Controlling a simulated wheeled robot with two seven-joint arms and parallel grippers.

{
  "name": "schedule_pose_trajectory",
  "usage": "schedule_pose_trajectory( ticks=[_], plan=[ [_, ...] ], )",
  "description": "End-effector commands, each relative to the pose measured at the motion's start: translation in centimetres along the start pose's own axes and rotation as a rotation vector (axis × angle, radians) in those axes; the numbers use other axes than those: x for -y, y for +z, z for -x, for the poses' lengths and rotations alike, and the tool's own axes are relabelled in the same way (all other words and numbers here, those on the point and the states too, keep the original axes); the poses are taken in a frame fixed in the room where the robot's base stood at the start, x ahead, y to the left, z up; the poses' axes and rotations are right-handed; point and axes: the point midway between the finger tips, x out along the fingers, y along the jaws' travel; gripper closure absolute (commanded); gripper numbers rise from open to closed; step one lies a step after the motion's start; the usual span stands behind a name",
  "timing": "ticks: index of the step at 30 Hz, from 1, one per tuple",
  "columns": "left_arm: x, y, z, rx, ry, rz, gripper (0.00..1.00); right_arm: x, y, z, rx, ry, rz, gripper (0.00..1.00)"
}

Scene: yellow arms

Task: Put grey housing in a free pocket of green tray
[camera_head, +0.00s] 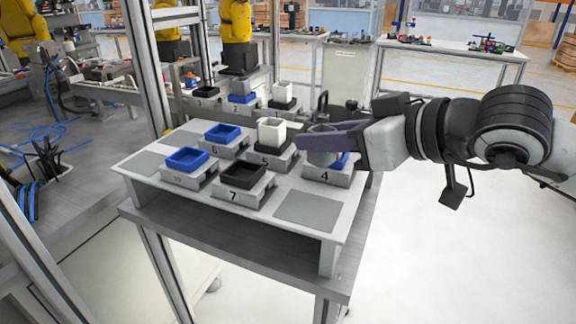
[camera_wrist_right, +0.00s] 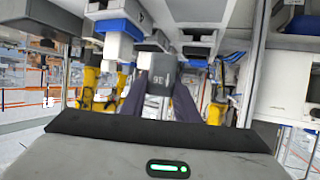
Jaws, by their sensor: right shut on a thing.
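My right gripper (camera_head: 312,140) comes in from the right above the table and is shut on a grey housing (camera_head: 322,158). In the right wrist view the housing (camera_wrist_right: 157,73) sits between the two dark fingers. In the head view the housing is at stand 4 (camera_head: 324,178), in front of a blue tray (camera_head: 342,161) largely hidden by it and the gripper. I cannot tell whether the housing touches the stand or tray. No green tray is visible in these frames. My left gripper is not in view.
A white housing (camera_head: 271,132) stands in a black tray on stand 5, left of my gripper. Other blue trays (camera_head: 187,159) and a black tray (camera_head: 243,174) sit on numbered stands. A grey mat (camera_head: 308,211) at the front right is bare. Metal posts rise at left.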

Motion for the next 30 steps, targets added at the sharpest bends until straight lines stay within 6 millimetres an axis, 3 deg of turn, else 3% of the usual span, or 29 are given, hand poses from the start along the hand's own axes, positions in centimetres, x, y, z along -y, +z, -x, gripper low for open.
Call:
schedule_pose_trajectory(
  ticks=[3, 15, 26, 27, 30],
  plan=[
    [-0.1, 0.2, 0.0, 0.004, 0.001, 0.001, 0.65, 0.1, 2.1, -0.8, 0.002, -0.001, 0.000, 0.94],
    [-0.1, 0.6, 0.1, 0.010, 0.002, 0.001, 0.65, 0.1, 6.4, -2.6, 0.001, 0.000, 0.000, 0.94],
    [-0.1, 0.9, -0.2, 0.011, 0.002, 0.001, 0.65, 0.1, 6.8, -2.8, -0.001, 0.000, 0.001, 0.94],
    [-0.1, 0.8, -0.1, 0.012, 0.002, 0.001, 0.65, 0.1, 6.7, -2.8, 0.000, 0.000, 0.001, 0.67],
    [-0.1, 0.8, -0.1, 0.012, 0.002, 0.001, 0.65, 0.1, 6.7, -2.8, 0.000, 0.000, 0.001, 0.64]
  ],
)
